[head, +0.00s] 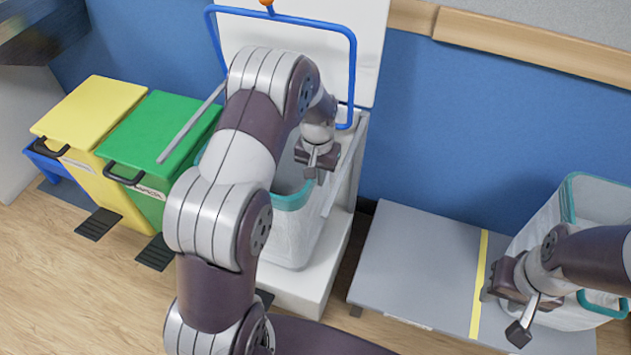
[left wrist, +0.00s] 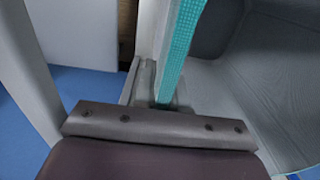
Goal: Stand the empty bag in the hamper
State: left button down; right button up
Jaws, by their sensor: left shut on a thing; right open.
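The hamper is a white stand (head: 346,185) with a raised white lid panel (head: 285,50) and a blue hoop. A pale grey bag (head: 293,242) with a teal rim stands upright in it, partly hidden behind my left arm. My left gripper (head: 318,168) is shut on the bag's rim at its right side. The left wrist view shows the teal rim (left wrist: 180,55) between the fingers; the visible inside of the bag looks empty. A second teal-rimmed bag (head: 541,233) stands at the right. My right gripper (head: 508,305) is open beside its lower left front.
A grey platform (head: 408,262) with a yellow stripe lies between the hamper and the second bag, clear on its left part. Yellow (head: 92,108) and green (head: 158,128) lidded bins with pedals stand left of the hamper. A blue wall is behind.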

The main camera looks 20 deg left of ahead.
pick_arm(q)
jog(key=shift+f, duration=0.5)
jog(key=c, duration=1.6)
grip_release()
jog(key=shift+f, duration=0.15)
jog(key=o, duration=0.4)
